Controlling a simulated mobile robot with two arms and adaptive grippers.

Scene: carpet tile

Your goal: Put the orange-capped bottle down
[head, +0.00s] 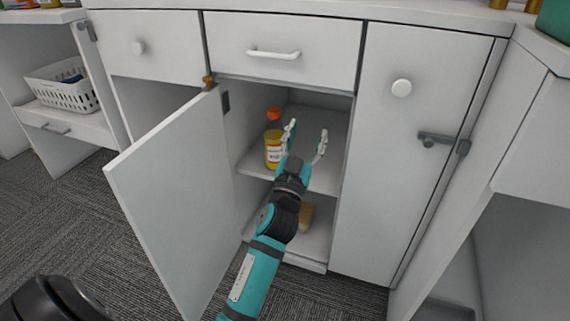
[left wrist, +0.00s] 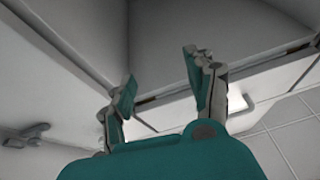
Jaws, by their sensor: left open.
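The orange-capped bottle (head: 273,148) stands upright on the shelf (head: 262,170) inside the open cabinet, in the head view. It has a yellow body and a pale label. My left gripper (head: 306,141) is open at the cabinet opening, just right of the bottle, with nothing between its fingers. The left finger overlaps the bottle's right edge in the picture; I cannot tell whether they touch. In the left wrist view, the two spread fingers of my left gripper (left wrist: 162,88) show with an empty gap, and the bottle is not seen. My right gripper is not in view.
The cabinet door (head: 175,190) stands open on the left. A drawer (head: 285,42) is above the opening, and a closed door (head: 410,130) is on the right. A tan object (head: 306,215) lies on the lower level, partly behind my arm. A white basket (head: 66,88) sits far left.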

